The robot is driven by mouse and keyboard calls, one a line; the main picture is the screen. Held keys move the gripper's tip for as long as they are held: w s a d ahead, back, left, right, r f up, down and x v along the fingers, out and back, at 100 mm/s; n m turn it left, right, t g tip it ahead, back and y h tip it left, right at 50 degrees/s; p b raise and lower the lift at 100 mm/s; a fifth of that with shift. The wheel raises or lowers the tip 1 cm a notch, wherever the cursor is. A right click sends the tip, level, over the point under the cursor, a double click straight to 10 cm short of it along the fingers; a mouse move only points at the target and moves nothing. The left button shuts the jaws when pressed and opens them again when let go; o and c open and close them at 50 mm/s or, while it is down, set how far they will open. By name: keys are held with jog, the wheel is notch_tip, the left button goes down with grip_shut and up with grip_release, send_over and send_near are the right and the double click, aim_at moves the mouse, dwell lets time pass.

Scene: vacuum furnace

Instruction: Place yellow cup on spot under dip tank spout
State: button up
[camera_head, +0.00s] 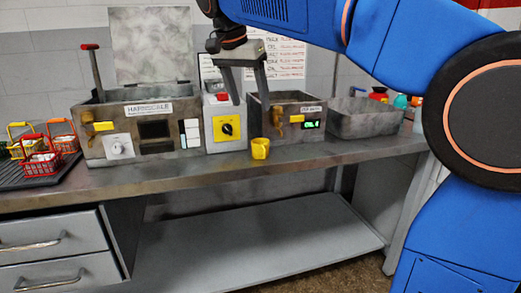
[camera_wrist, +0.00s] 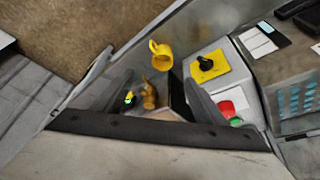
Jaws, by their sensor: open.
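The yellow cup (camera_head: 260,149) stands upright on the counter near its front edge, in front of the left end of the dip tank (camera_head: 298,132). The tank's brass spout (camera_head: 278,117) is above and slightly right of the cup in the head view. My gripper (camera_head: 249,101) is open and empty, pointing down above the control box and tank, apart from the cup. In the wrist view the cup (camera_wrist: 161,58) and the spout (camera_wrist: 148,96) both show, with the cup just beyond the fingertips (camera_wrist: 158,78). The spot under the spout is not clearly visible.
A grey control box with a yellow switch plate (camera_head: 227,129) stands left of the dip tank. The hardscale tank (camera_head: 140,128) is farther left, with small wire baskets (camera_head: 42,160) beside it. A grey sink (camera_head: 362,118) is at right. The front counter strip is mostly clear.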

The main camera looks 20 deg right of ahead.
send_over(260, 141)
jog(key=s+a, duration=0.2)
notch_tip(260, 141, down, 10)
jog(key=shift+r, duration=0.1)
jog(key=shift+x, duration=3.15)
jog(key=shift+w+d+r, duration=0.1)
jog(key=shift+w+d, duration=0.05)
jog(key=shift+d, duration=0.05)
jog(key=c, duration=1.3)
jog(key=shift+o, duration=0.2)
jog(key=shift+r, duration=0.1)
